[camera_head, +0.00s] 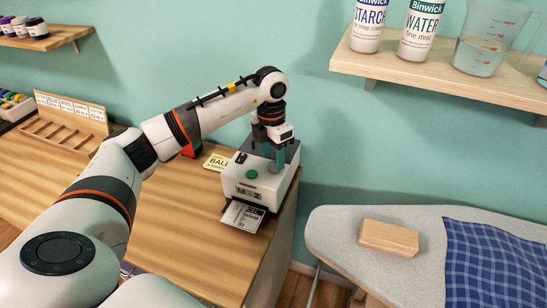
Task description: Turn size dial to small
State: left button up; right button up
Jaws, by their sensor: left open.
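A white box-shaped machine (258,192) with a dark top stands near the right end of the wooden table. It has a green round button (252,174) and a small front display that seems to read "M" and a "2". A printed label (243,215) sticks out of its front. My left gripper (273,159) points down over the machine's top with its teal fingers apart. The size dial cannot be made out; the fingers cover that part of the top. Whether they touch anything there cannot be told. My right gripper is out of view.
A yellow card (216,162) stands left of the machine. A wooden rack (68,122) with labels is at the left. An ironing board (335,230) with a wooden block (388,238) and blue checked cloth (492,262) is at the right. A shelf (430,72) with bottles hangs above.

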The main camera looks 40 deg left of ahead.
pick_arm(q)
jog(key=shift+f, duration=1.1)
jog(key=shift+d, duration=0.1)
jog(key=c, duration=1)
jog(key=shift+n, duration=0.4)
jog(key=n, duration=0.3)
jog(key=shift+s+n, duration=0.1)
jog(key=shift+n, duration=0.3)
jog(key=shift+r+n, duration=0.1)
jog(key=shift+n, duration=2)
